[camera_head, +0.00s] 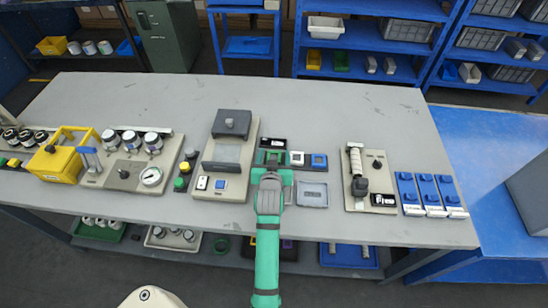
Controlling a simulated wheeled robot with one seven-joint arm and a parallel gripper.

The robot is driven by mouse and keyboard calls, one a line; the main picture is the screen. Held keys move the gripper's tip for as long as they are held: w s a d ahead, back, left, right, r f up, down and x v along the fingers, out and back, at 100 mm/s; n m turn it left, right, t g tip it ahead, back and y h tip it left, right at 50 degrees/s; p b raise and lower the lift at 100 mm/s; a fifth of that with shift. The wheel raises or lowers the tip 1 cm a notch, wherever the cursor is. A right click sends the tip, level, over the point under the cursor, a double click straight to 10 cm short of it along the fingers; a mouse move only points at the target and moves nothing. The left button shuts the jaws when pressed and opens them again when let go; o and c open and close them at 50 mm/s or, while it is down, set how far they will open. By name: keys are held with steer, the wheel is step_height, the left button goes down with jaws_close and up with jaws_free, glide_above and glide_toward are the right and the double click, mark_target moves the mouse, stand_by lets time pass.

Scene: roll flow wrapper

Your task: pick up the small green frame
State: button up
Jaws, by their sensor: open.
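The small green frame (273,157) appears to lie at the left end of a short row on the table, next to a white square frame (297,158) and a blue square frame (319,160). My gripper (272,161) reaches over it from the front edge with its jaws open. My green arm and gripper cover much of that spot, so the frame's outline and any contact with the fingers cannot be told.
A grey press-like fixture (222,180) stands close on the left. A grey tray (312,195) lies just right of my gripper. Further right are a board with a handled tool (356,160) and several blue modules (428,190). The table's back is clear.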

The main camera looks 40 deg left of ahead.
steer(key=shift+f, duration=0.1)
steer(key=c, duration=1.1)
